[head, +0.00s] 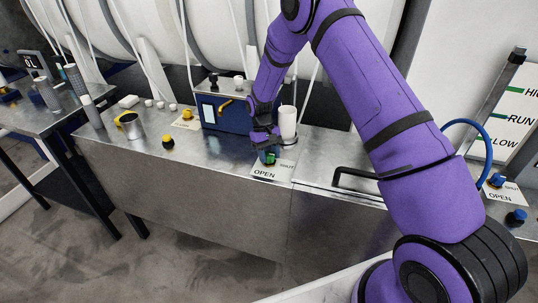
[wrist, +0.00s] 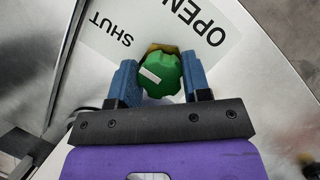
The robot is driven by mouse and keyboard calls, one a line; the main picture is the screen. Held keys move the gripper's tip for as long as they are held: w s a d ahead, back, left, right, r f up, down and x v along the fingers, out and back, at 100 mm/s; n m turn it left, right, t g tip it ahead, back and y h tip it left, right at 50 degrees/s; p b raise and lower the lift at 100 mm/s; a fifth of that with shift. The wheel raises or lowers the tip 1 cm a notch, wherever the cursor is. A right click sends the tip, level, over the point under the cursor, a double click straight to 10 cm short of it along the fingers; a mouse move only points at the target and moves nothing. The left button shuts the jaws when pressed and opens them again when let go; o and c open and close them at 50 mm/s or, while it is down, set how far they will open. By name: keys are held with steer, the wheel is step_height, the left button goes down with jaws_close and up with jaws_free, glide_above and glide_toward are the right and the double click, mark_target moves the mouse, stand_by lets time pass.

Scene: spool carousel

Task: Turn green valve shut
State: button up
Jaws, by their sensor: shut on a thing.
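The green valve (wrist: 161,74) is a faceted knob with a white mark, set on a brass-coloured base. It sits beside a white plate (wrist: 135,30) lettered OPEN and SHUT. My gripper (wrist: 160,80) has its two blue fingers on either side of the knob, shut on it. In the wrist view the white mark points to the upper left, roughly toward the word SHUT. In the head view the green valve (head: 269,159) shows partly below my gripper (head: 266,150), above the plate (head: 270,171) on the metal bench.
A white cylinder (head: 287,121) stands close to the right of my gripper. A blue box (head: 222,112) stands behind left. A black handle (head: 355,180) rises from the bench at right.

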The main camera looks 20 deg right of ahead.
steer(key=shift+w, duration=0.1)
steer(key=o, duration=0.9)
steer(key=shift+r, duration=0.1)
steer(key=v, duration=1)
steer(key=shift+r, duration=0.3)
steer(key=shift+w+r, duration=0.1)
steer(key=shift+w, duration=0.05)
